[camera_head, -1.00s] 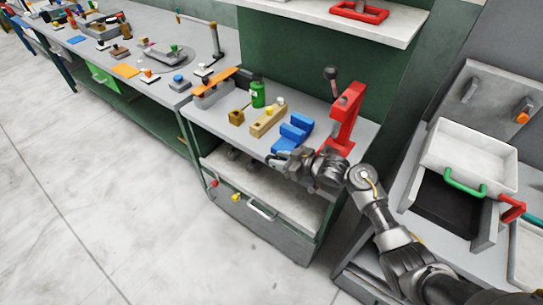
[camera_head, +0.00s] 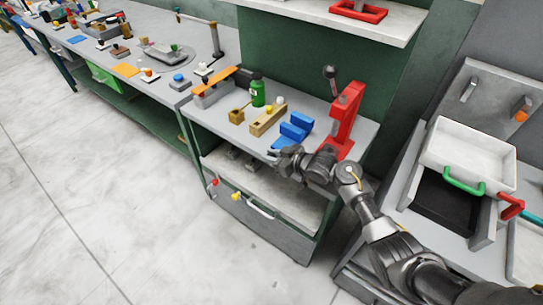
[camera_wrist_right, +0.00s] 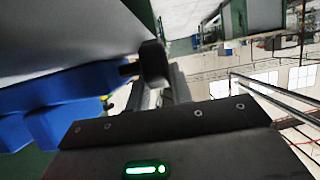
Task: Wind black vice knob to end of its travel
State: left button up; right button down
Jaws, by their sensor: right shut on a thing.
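The blue vice (camera_head: 296,130) stands on the grey bench near its front edge, and it fills the left of the right wrist view (camera_wrist_right: 50,108). The black vice knob (camera_wrist_right: 153,65) shows at the end of a short dark shaft beside the vice's blue body. In the head view the knob is hidden by my gripper. My right gripper (camera_head: 276,155) is at the front of the vice, over the bench edge, shut on the black knob. My left gripper is out of view.
A red press (camera_head: 346,118) with a black ball lever stands close right of the vice. A wooden block (camera_head: 267,121) and a green bottle (camera_head: 257,92) stand to the left. A drawer (camera_head: 260,222) with a white handle is below the bench. The floor in front is clear.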

jog(key=y+b, duration=0.1)
jog(key=t+b, duration=0.1)
jog(key=b, duration=0.1)
jog(key=shift+s+d+f+y, duration=0.15)
jog(key=shift+d+f+y, duration=0.05)
jog(key=shift+f+y, duration=0.2)
jog(key=shift+r+t+b, duration=0.15)
jog(key=shift+t+b, duration=0.15)
jog(key=shift+b, duration=0.1)
jog(key=shift+r, duration=0.2)
jog(key=c, duration=1.5)
grip_release()
jog(key=b+v, duration=0.1)
jog(key=v, duration=0.9)
jog(key=shift+s+d+f, duration=0.1)
jog(key=shift+s+d, duration=0.1)
jog(key=shift+d, duration=0.15)
